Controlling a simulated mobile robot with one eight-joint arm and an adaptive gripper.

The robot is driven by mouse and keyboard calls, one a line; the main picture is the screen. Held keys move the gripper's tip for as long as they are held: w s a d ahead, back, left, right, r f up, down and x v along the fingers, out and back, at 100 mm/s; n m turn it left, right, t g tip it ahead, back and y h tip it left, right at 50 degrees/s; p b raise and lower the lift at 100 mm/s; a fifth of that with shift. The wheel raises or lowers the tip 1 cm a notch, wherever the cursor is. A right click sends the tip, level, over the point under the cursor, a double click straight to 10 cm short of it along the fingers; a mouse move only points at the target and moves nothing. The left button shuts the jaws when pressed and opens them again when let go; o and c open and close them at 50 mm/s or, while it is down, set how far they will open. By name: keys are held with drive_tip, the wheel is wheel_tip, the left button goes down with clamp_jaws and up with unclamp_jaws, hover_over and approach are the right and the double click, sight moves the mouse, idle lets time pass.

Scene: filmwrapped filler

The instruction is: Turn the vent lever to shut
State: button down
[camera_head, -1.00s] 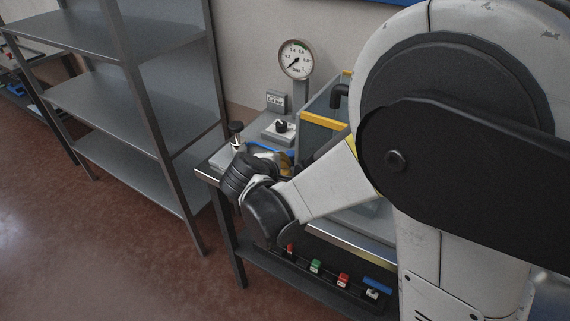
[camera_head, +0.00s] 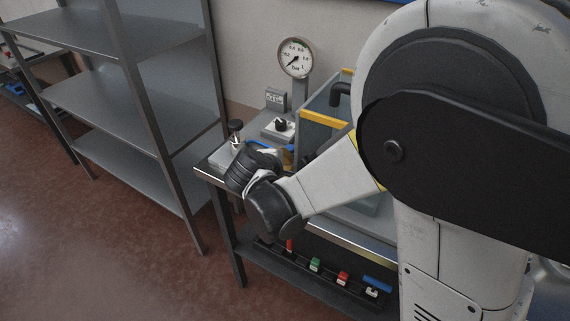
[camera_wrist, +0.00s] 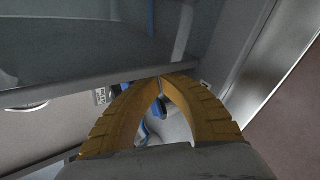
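A blue lever-like part (camera_head: 264,145), possibly the vent lever, shows just behind my gripper (camera_head: 256,165) at the left end of the bench in the head view. My gripper's body hides much of it. In the wrist view, the two tan fingers of my gripper (camera_wrist: 160,80) meet at their tips. Blue parts (camera_wrist: 154,134) show through the gap beneath the tips. I cannot tell whether the fingers touch the lever, and nothing is clearly held.
A pressure gauge (camera_head: 296,58) stands at the back, its needle pointing lower left. A black knob (camera_head: 282,125) on a box and a black-topped post (camera_head: 236,128) are close by. A grey bin with yellow edge (camera_head: 322,120) stands to the right. A metal shelf (camera_head: 125,95) is at left.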

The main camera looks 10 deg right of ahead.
drive_tip(key=shift+w+d, duration=0.9)
drive_tip(key=shift+d, duration=0.15)
idle(1.4)
drive_tip(key=shift+w+d+f, duration=0.1)
drive_tip(key=shift+w+d, duration=0.05)
drive_tip(key=shift+d, duration=0.05)
drive_tip(key=shift+w+d+f, duration=0.1)
drive_tip(key=shift+w+d, duration=0.2)
idle(1.1)
drive_tip(key=shift+s+a+f, duration=0.1)
drive_tip(key=shift+s+a, duration=0.15)
drive_tip(key=shift+s, duration=0.05)
drive_tip(key=shift+s+a, duration=0.15)
drive_tip(key=shift+s+a+r, duration=0.3)
drive_tip(key=shift+s+a, duration=0.3)
drive_tip(key=shift+s, duration=0.25)
drive_tip(key=shift+s+a+r, duration=0.1)
drive_tip(key=shift+s+a, duration=0.6)
drive_tip(key=shift+s, duration=0.15)
drive_tip(key=shift+s+a+r, duration=0.1)
drive_tip(key=shift+s+a, duration=0.75)
drive_tip(key=shift+a, duration=0.15)
